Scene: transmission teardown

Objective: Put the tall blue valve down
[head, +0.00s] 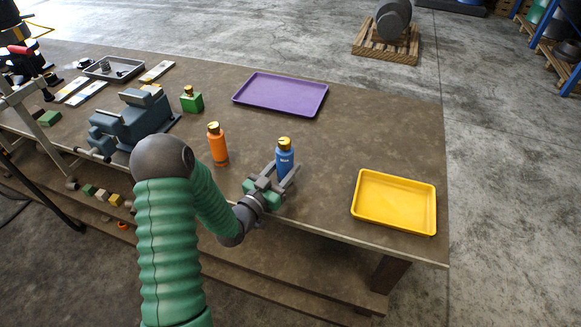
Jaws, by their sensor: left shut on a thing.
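The tall blue valve (284,160) is a blue cylinder with a gold top. It is upright over the table (330,200), near its front edge. My left gripper (280,178) is shut on its lower part, with a finger on either side. Whether the valve's base touches the table is hidden by the gripper. My right gripper does not show in the head view.
An orange valve (217,145) stands left of the blue one. A green block-shaped valve (191,100) and a grey vise (132,120) are further left. A purple tray (281,94) lies behind and a yellow tray (394,202) lies right, both empty. The table between them is clear.

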